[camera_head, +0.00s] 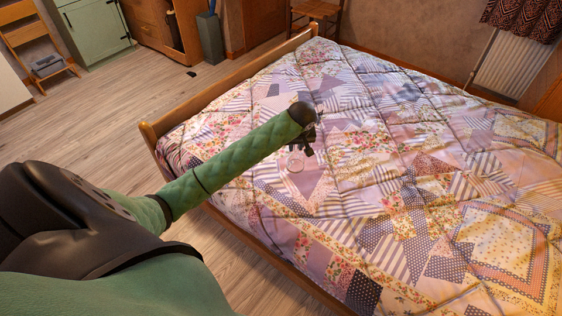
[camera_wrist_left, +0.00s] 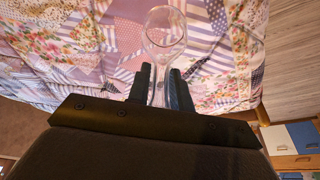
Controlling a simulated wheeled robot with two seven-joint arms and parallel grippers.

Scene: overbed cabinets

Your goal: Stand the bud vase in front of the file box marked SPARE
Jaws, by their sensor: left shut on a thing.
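The bud vase is clear glass and shows in the left wrist view (camera_wrist_left: 165,28) with its round bulb beyond the fingertips. My left gripper (camera_wrist_left: 160,84) is shut on its narrow part. In the head view my left gripper (camera_head: 304,146) is over the quilted bed, and the vase (camera_head: 295,164) shows faintly just below it against the quilt. I cannot tell how far it is above the bed. No file box marked SPARE can be made out. My right gripper is not in view.
The bed (camera_head: 420,160) has a patchwork quilt and a wooden side rail (camera_head: 225,85). Pale and blue box-like fronts (camera_wrist_left: 290,137) show at the wrist view's lower right; no marking is readable.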

